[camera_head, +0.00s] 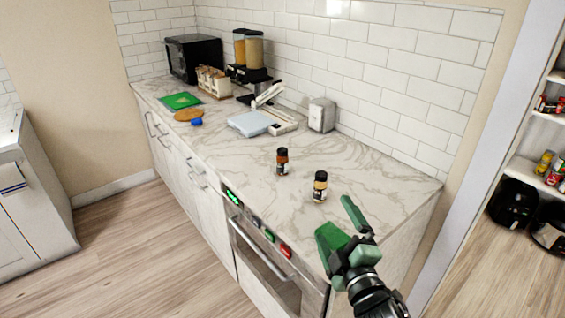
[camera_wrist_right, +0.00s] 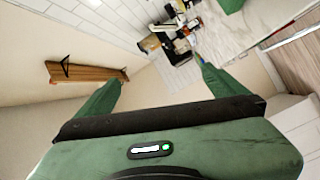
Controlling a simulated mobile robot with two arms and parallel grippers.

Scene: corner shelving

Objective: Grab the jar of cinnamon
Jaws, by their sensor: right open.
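Two small spice jars with black lids stand upright on the marble counter (camera_head: 230,150). One jar (camera_head: 282,161) has dark red-brown contents; the nearer jar (camera_head: 320,187) has tan contents. Their labels are too small to read, so I cannot tell which is cinnamon. My right gripper (camera_head: 338,223) is open and empty, at the counter's near right end, closer to me than both jars and apart from them. Its two green fingers also show spread apart in the right wrist view (camera_wrist_right: 158,73), where I cannot make out either jar. My left gripper is not in view.
A napkin dispenser (camera_head: 322,115), a pale blue box (camera_head: 248,124) and a green board (camera_head: 181,101) lie farther back. A black microwave (camera_head: 194,58) stands in the far corner. The tiled wall bounds the counter. Counter around the jars is clear.

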